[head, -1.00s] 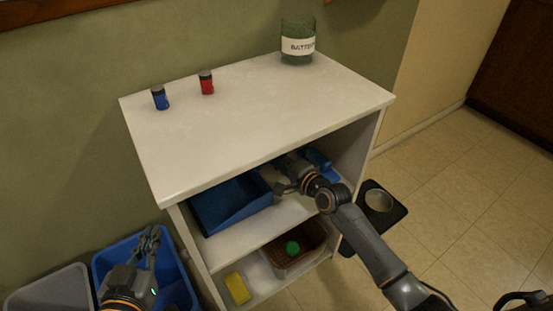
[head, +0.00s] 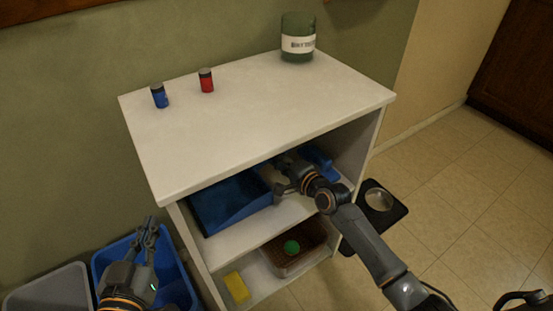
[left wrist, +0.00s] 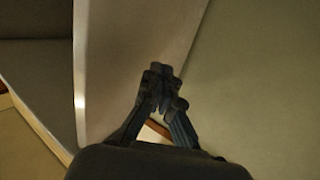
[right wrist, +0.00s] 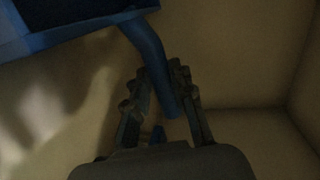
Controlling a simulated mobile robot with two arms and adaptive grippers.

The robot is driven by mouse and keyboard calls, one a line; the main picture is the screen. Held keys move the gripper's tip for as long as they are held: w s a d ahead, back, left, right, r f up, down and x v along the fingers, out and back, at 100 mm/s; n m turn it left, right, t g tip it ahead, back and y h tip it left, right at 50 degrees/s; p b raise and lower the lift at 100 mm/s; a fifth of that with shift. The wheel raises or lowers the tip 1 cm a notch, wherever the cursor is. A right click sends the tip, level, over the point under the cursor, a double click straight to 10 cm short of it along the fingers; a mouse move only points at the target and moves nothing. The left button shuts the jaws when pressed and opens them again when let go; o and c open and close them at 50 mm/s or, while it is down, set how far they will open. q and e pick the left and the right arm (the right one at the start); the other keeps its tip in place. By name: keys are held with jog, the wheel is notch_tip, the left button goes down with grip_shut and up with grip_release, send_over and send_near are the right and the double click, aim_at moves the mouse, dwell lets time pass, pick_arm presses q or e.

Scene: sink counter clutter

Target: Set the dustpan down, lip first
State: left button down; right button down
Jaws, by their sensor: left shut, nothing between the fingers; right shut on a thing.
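The blue dustpan (head: 228,203) is on the upper shelf inside the white cabinet, its wide pan toward the left. Its blue handle (right wrist: 150,55) runs between the fingers of my right gripper (right wrist: 160,92) in the right wrist view, where part of the pan (right wrist: 70,28) shows at the top left. My right gripper is shut on the handle; whether the pan touches the shelf is hard to tell. My left gripper (head: 150,232) is shut and empty, left of the cabinet, above a blue bin.
The cabinet top (head: 250,120) holds a blue jar (head: 159,96), a red jar (head: 206,81) and a green canister (head: 298,40). Below are a basket (head: 297,262) with a green ball and a yellow sponge (head: 237,287). A blue bin (head: 178,285) and grey bin (head: 50,290) stand left.

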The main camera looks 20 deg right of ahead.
pick_arm(q)
jog(key=shift+w+d+r+t, duration=0.15)
jog(key=shift+r+t, duration=0.15)
jog(key=shift+r, duration=0.35)
pick_arm(e)
jog(key=shift+f, duration=0.15)
jog(key=c, duration=1.1)
grip_release()
pick_arm(q)
jog(key=shift+r, duration=0.25)
pick_arm(e)
jog(key=shift+o, duration=0.2)
pick_arm(q)
jog(key=shift+f, duration=0.1)
pick_arm(e)
jog(key=shift+f, duration=0.15)
